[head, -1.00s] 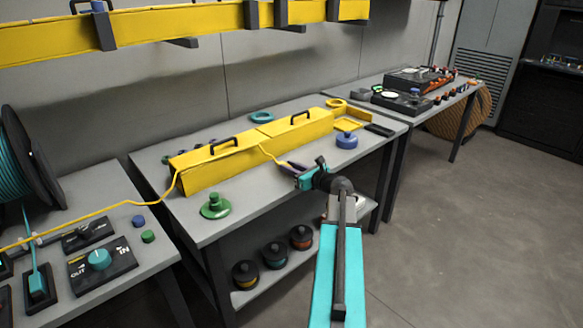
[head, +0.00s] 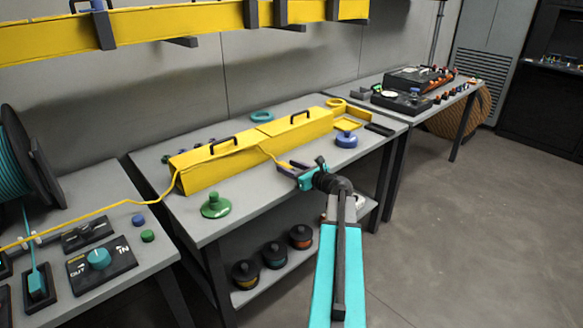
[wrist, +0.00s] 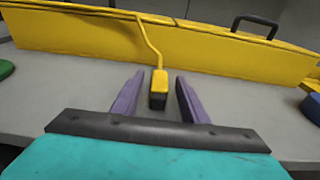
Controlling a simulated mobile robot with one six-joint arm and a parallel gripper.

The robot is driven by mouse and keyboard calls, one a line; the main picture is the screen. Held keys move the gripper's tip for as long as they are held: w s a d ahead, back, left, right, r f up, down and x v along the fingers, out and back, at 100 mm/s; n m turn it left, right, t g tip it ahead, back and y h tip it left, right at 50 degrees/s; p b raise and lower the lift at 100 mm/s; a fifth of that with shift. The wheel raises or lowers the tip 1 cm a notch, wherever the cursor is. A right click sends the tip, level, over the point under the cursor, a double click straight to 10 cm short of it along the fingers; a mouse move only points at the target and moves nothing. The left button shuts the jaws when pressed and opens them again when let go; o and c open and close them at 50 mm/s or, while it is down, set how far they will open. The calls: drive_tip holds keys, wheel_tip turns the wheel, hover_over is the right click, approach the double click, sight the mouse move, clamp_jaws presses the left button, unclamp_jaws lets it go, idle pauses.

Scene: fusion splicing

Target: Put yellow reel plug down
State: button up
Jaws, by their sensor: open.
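The yellow reel plug (wrist: 159,82), a small yellow block with a dark end, shows in the wrist view at the end of a yellow cable (wrist: 150,38). It lies between the two purple fingers of my gripper (wrist: 156,96), with a visible gap on each side. In the head view my gripper (head: 290,168) is low over the front of the middle bench (head: 270,202), in front of the yellow duct (head: 225,165). The plug seems to rest on the bench top, but its underside is hidden.
A green round knobbed piece (head: 215,206) stands left on the bench, and a blue one (head: 346,139) to the right. The yellow duct runs along behind. Bench surface between the green piece and my gripper is clear.

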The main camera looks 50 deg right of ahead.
drive_tip(key=shift+r, duration=0.15)
drive_tip(key=shift+s, duration=0.1)
drive_tip(key=s+r, duration=0.1)
drive_tip(key=s, duration=1)
drive_tip(key=shift+s+a+r+b, duration=0.3)
drive_tip(key=shift+a+r+b, duration=0.05)
drive_tip(key=shift+a, duration=0.05)
idle(0.4)
idle(0.7)
